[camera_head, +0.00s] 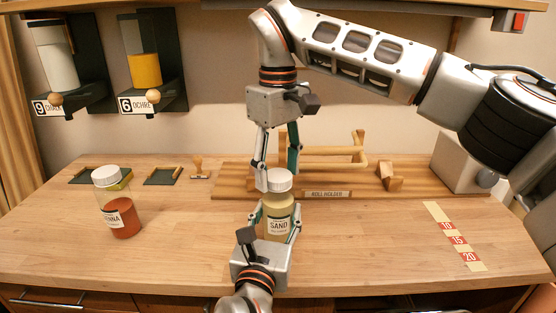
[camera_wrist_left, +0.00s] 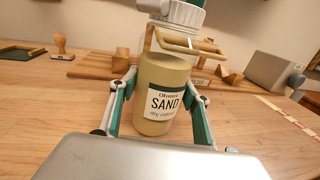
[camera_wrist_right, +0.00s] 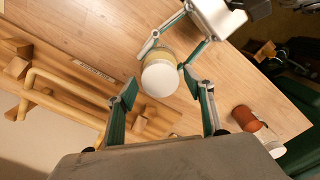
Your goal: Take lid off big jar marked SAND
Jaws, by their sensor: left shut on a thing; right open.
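The big jar marked SAND (camera_head: 279,221) stands upright near the middle of the table, filled with tan powder. Its label shows in the left wrist view (camera_wrist_left: 163,103). Its white lid (camera_head: 279,181) is on top, and shows from above in the right wrist view (camera_wrist_right: 160,79). My left gripper (camera_head: 276,222) comes from the front and is shut on the jar's body. My right gripper (camera_head: 277,182) points down from above, open, with its fingers around the lid's height. In the right wrist view its fingers (camera_wrist_right: 159,92) are apart with the lid between and beyond them; contact cannot be told.
A jar of red-brown powder with a white lid (camera_head: 120,219) stands to the left. A wooden reel holder (camera_head: 327,194) lies behind the SAND jar. A marked tape strip (camera_head: 457,239) is at right. Two wall dispensers (camera_head: 144,70) hang at back left. The front left table is clear.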

